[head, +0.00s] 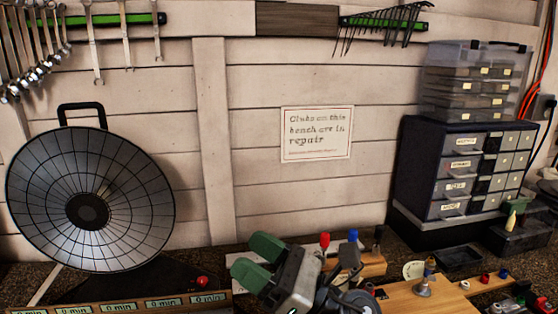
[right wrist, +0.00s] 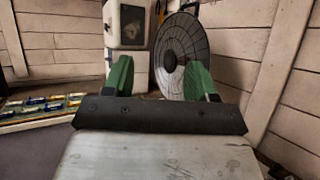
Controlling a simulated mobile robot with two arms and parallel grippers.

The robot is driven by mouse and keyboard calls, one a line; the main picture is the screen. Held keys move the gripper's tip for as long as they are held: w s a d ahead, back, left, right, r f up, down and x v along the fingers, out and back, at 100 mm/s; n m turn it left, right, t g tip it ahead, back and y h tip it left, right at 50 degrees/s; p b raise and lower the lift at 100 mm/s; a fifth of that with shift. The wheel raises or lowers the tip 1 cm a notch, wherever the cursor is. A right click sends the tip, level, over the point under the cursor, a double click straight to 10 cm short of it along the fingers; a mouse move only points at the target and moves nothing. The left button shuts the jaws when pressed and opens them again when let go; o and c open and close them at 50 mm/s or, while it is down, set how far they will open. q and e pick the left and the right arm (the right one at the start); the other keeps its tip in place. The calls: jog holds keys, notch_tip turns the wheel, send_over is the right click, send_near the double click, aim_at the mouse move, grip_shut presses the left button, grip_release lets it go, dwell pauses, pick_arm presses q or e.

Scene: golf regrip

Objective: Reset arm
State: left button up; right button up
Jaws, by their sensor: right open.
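My right gripper (head: 250,259) is at the bottom middle of the head view, above the bench. Its two green fingers point left and stand apart with nothing between them. In the right wrist view the same gripper (right wrist: 159,80) shows both green fingers spread, with an empty gap. My left gripper does not show in either view.
A round segmented dish (head: 130,190) stands left of the gripper, and also shows in the wrist view (right wrist: 181,50). A drawer cabinet (head: 455,185) stands right. A wooden block with coloured handles (head: 372,264) is close behind my arm. A sign (head: 317,134) hangs on the wall.

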jog(key=w+d+f+m+t+h, duration=0.2)
jog(key=d+f+m+t+h, duration=0.35)
jog(key=m, duration=0.85)
jog(key=w+d+f+m+t+h, duration=0.15)
jog(key=d+m+t+h, duration=0.45)
jog(key=m+t+h, duration=0.6)
jog(key=s+d+f+m+g+h, duration=0.3)
jog(key=d+f+m+g, duration=0.2)
jog(key=f+m, duration=0.25)
jog(key=s+d+f+m+g+h, duration=0.25)
jog(key=d+f+m+g, duration=0.2)
jog(key=f+m, duration=0.3)
jog(key=s+d+f+m+g, duration=0.2)
jog(key=s+f+m+g, duration=0.3)
jog(key=s, duration=0.4)
jog(key=s+d+f+m+g, duration=0.1)
jog(key=s+f+m+g, duration=0.1)
jog(key=s+f+g, duration=0.6)
jog(key=s+f+b, duration=0.3)
jog(key=f+b, duration=0.3)
jog(key=f, duration=2.5)
jog(key=s+d+f+b, duration=0.1)
jog(key=s+f+b, duration=0.1)
jog(key=s+f, duration=0.6)
jog(key=s+d+f+b, duration=0.2)
jog(key=s+f, duration=0.6)
jog(key=f, duration=0.4)
jog(key=shift+f+g, duration=0.2)
jog(key=shift+g, duration=0.2)
